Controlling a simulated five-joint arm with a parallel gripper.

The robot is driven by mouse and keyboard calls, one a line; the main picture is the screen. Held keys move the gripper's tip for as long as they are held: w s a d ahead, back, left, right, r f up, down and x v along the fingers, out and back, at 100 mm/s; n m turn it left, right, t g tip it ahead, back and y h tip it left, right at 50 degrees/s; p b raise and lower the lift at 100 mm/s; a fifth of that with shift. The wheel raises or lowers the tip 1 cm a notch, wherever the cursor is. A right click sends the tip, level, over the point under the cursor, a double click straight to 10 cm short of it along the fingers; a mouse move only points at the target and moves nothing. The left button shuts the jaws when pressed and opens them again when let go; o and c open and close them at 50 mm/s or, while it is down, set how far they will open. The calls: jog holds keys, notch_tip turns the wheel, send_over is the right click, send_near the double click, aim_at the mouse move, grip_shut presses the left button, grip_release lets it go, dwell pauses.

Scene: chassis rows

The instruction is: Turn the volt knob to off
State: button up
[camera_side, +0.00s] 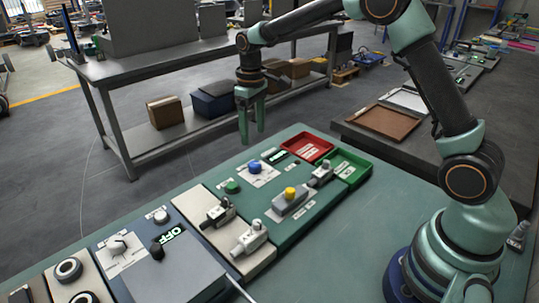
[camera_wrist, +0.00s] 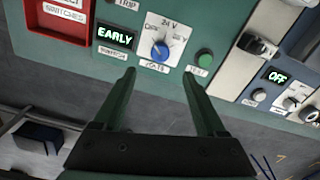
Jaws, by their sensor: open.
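A blue knob (camera_side: 254,167) sits on a white dial plate on the green panel; the wrist view shows the same blue knob (camera_wrist: 160,50) below the print "24 V". Its label seems to read "GATE", and its pointer setting is too small to tell surely. A white knob (camera_side: 118,246) sits on another white plate on the blue panel, partly seen in the wrist view (camera_wrist: 290,103). I cannot read which is labelled volt. My gripper (camera_side: 253,138) is open and empty, pointing down, above and behind the panel's far edge. Its fingers (camera_wrist: 158,73) flank the blue knob in view, apart from it.
A lit "EARLY" display (camera_wrist: 115,37) and a green button (camera_wrist: 205,57) flank the blue knob. A red tray (camera_side: 306,149) and green tray (camera_side: 347,165) stand at the panel's right. A yellow button (camera_side: 290,193) and grey switches stand nearer. A lit "OFF" display (camera_wrist: 277,77) is on the blue panel.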

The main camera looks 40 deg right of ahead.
jog(key=shift+r, duration=1.1)
jog(key=s+r+m+t, duration=0.1)
jog(key=s+r+t, duration=0.2)
jog(key=s+r, duration=0.65)
jog(key=s+m+t, duration=0.1)
jog(key=s+t, duration=0.1)
jog(key=s, duration=0.9)
jog(key=shift+s+d+f+m+t, duration=0.15)
jog(key=shift+s+f+m+t, duration=0.15)
jog(key=shift+f+m, duration=0.15)
